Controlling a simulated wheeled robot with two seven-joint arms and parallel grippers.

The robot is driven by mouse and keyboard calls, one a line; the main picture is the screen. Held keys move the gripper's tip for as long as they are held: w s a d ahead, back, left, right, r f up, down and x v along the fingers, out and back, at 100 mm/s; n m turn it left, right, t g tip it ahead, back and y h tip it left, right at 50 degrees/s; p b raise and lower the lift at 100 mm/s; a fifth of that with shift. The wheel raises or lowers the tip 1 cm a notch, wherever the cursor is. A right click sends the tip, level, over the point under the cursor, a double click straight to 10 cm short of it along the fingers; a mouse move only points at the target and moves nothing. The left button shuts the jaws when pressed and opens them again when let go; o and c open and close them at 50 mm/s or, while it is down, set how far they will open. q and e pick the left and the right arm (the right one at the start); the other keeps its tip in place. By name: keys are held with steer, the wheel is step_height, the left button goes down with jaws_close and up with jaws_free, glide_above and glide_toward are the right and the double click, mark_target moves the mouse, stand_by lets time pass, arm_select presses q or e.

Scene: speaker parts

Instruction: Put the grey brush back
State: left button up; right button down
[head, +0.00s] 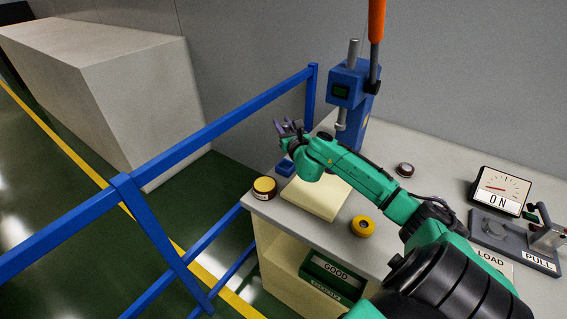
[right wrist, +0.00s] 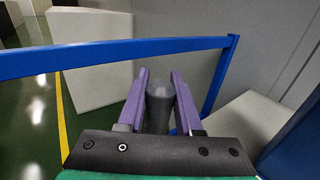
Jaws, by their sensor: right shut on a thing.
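My right gripper (head: 290,131) is raised above the back left part of the table. In the right wrist view its two purple fingers (right wrist: 158,98) are closed around a dark grey, rounded cylinder, the grey brush (right wrist: 160,108). Only this end of the brush shows clearly; its bristles cannot be made out. A small blue block (head: 285,168), perhaps a holder, sits on the table's left edge below the gripper. My left gripper is not in view.
The table holds a brown jar with a yellow top (head: 264,187), a cream pad (head: 316,197), a yellow round part (head: 362,227) and a dark round part (head: 404,170). A blue press (head: 352,95) stands close right of the gripper. A blue railing (head: 215,128) runs along the left.

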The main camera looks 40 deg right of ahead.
step_height(320, 180, down, 10)
steer(key=shift+r+b, duration=0.1)
steer(key=shift+b, duration=0.8)
steer(key=c, duration=0.6)
jaws_free()
steer(key=shift+f+b, duration=0.35)
steer(key=shift+b, duration=0.2)
steer(key=p+v, duration=0.1)
steer(key=v, duration=1.3)
steer(key=shift+s+a+r, duration=0.2)
steer(key=shift+s, duration=0.15)
steer(key=shift+w, duration=0.1)
